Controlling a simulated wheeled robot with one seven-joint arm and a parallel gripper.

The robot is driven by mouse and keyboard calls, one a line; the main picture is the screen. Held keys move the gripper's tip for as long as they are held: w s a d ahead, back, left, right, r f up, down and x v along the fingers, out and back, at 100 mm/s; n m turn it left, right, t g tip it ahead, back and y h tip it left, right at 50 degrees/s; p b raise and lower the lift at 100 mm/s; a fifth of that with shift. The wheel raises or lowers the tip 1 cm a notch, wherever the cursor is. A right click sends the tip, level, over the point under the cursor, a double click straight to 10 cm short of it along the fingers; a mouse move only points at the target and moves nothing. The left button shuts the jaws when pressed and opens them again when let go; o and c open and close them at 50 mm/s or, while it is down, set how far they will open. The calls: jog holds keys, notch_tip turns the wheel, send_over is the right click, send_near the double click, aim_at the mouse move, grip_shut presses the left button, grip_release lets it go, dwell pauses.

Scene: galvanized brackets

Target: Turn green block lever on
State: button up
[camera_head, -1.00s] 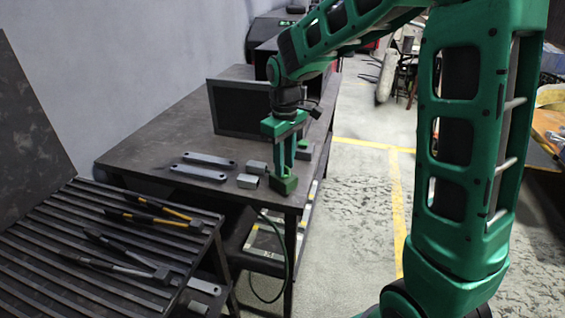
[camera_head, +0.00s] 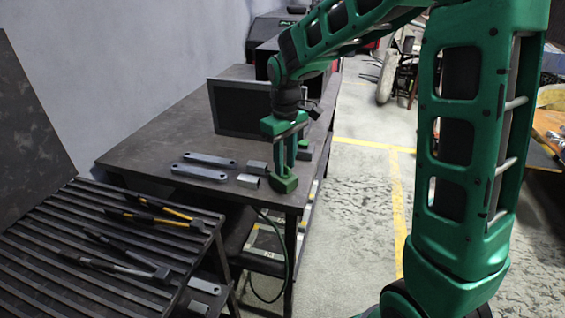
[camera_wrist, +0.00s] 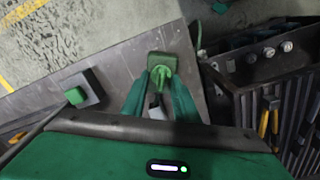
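The green block (camera_head: 284,184) sits at the near right corner of the dark table. In the wrist view it shows as a green block (camera_wrist: 162,61) with a lighter green lever (camera_wrist: 161,76) on it. My gripper (camera_head: 285,168) points down right above the block. In the wrist view my gripper (camera_wrist: 158,82) has its two green fingers apart, one on each side of the lever. I cannot tell whether either finger touches it. The fingers partly hide the block in the head view.
A second green block (camera_wrist: 75,95) stands by a dark plate, left in the wrist view. Two grey brackets (camera_head: 203,166) and small grey pieces (camera_head: 248,181) lie on the table (camera_head: 150,150). A dark upright panel (camera_head: 238,108) stands behind. Hammers lie on the slatted rack (camera_head: 60,235).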

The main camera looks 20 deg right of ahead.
aim_at(285, 165)
notch_tip(285, 165, up, 11)
dwell(0.8)
jog(key=shift+f, duration=0.15)
jog(key=s+d+f+m, duration=0.2)
jog(key=s+d+m, duration=0.2)
jog(key=s+d, duration=0.55)
jog(key=s+d+f+m, duration=0.1)
jog(key=s+d+m, duration=0.3)
jog(key=s+d, duration=0.55)
jog(key=s+a+f+m, duration=0.1)
jog(key=s+f+m, duration=0.2)
jog(key=s, duration=0.9)
jog(key=shift+a+f, duration=0.3)
jog(key=shift+f, duration=0.25)
jog(key=shift+w, duration=0.1)
